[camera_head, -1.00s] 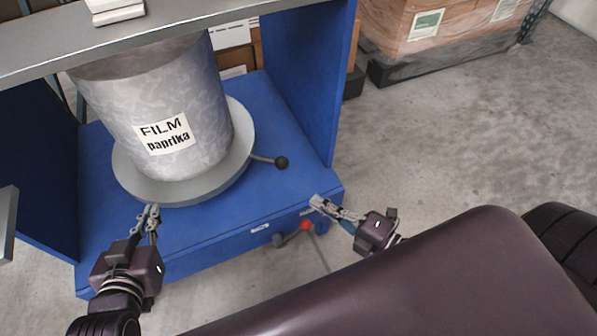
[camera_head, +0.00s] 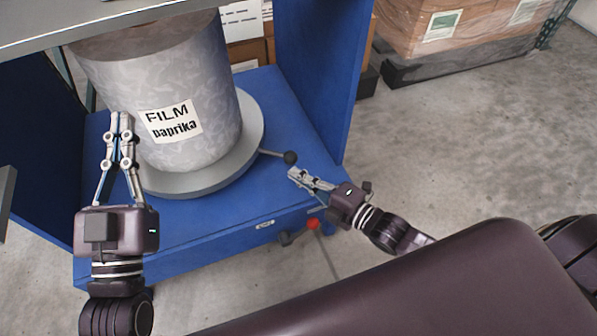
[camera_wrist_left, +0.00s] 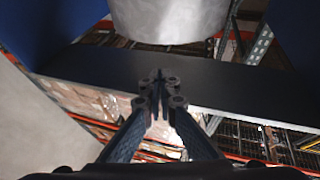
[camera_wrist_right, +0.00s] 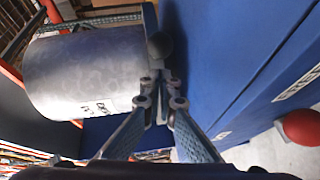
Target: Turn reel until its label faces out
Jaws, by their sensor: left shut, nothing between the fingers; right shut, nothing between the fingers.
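The reel (camera_head: 190,90) is a grey mottled drum standing on a round grey turntable (camera_head: 205,180) on the blue stand. A dark-knobbed handle (camera_head: 289,157) sticks out from the turntable's right side. My left gripper (camera_head: 121,118) is shut and empty at the drum's left front; I cannot tell whether it touches. My right gripper (camera_head: 293,173) is shut and empty just below the handle knob. The right wrist view shows the knob (camera_wrist_right: 160,46) just beyond its fingertips.
The blue stand (camera_head: 300,120) has side walls left and right and a grey shelf (camera_head: 40,35) above. A red knob (camera_head: 313,224) and a dark lever sit on its front edge. Wrapped boxes (camera_head: 420,40) stand at the back right. The floor on the right is clear.

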